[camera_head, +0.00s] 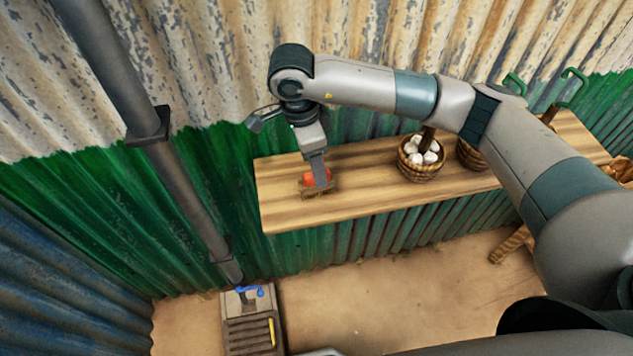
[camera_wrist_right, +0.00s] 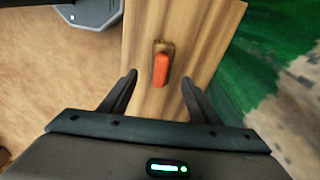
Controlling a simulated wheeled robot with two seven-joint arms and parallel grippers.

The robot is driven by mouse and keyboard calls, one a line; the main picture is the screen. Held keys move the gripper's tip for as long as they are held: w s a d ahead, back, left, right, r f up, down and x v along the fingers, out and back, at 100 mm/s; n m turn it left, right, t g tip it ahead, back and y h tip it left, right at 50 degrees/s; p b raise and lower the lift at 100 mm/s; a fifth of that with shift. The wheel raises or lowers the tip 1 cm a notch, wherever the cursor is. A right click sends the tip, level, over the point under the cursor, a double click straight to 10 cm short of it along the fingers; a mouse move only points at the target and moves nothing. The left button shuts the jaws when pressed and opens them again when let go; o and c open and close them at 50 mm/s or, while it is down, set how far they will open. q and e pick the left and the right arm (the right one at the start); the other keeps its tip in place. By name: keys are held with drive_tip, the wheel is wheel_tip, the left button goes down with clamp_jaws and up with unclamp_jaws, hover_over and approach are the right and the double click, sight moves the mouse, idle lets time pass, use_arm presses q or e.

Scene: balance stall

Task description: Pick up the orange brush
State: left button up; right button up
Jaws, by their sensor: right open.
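The orange brush (camera_head: 309,180) lies on the wooden shelf (camera_head: 275,205) near its left end in the head view. In the right wrist view the orange brush (camera_wrist_right: 161,70) shows its orange handle with a brown bristle edge, on the plank between and beyond the fingertips. My right gripper (camera_head: 318,172) is above the brush and partly covers it in the head view. In the wrist view my right gripper (camera_wrist_right: 158,88) is open, with a finger on each side and nothing between them. I cannot tell the exact height over the brush. My left gripper is not in view.
Baskets with white round items (camera_head: 421,158) stand on the shelf to the right. A corrugated metal wall (camera_head: 200,165) runs behind the shelf. A grey crate-like box (camera_head: 250,325) with a blue item stands on the sandy floor at lower left.

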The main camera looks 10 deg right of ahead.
sight(307, 185)
drive_tip(key=shift+d+f, duration=0.2)
drive_tip(key=shift+f, duration=2.4)
drive_tip(key=c, duration=1.2)
